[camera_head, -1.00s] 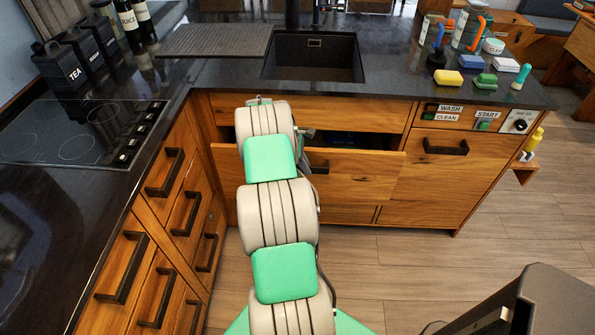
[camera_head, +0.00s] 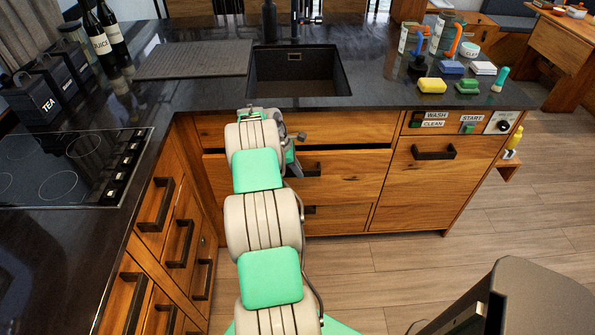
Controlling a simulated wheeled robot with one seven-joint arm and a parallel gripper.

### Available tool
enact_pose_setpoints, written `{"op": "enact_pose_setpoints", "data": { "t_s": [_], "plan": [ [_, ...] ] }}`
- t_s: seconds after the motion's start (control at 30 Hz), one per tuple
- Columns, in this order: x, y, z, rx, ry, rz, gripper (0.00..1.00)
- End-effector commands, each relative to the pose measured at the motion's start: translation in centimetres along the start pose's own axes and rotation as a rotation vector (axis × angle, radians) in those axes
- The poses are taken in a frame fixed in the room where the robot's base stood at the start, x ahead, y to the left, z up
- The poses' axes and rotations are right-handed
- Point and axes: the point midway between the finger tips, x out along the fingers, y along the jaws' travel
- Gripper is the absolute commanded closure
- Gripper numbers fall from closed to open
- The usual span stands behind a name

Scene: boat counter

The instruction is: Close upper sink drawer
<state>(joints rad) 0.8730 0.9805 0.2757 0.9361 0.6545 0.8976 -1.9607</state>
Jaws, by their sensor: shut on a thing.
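The upper sink drawer (camera_head: 350,180) is the wooden front below the fixed panel under the sink (camera_head: 300,72). A narrow dark gap shows along its top edge, so it stands slightly out. Its dark handle (camera_head: 311,169) shows to the right of my arm. My gripper (camera_head: 294,167) is at the drawer front, partly hidden behind my arm, and is shut on the handle. The fingertips are too small to see clearly.
A lower drawer front (camera_head: 340,219) lies beneath. The dishwasher front (camera_head: 445,175) is to the right. Cabinets with dark handles (camera_head: 180,236) stand close at left. Sponges (camera_head: 431,85) and bottles are on the counter.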

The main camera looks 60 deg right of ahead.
Motion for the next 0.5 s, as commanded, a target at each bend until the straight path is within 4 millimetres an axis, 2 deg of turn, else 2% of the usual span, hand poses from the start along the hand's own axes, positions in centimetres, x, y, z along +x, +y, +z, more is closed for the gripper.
{"op": "enact_pose_setpoints", "data": {
  "t_s": [0.03, 0.27, 0.5],
  "plan": [
    [-0.08, 0.06, 0.03, 0.001, 0.0, 0.002, 0.89],
    [-0.02, 0.03, 0.08, 0.001, 0.0, 0.0, 0.7],
    [-0.04, 0.02, 0.12, 0.002, 0.001, 0.0, 0.69]
  ]
}}
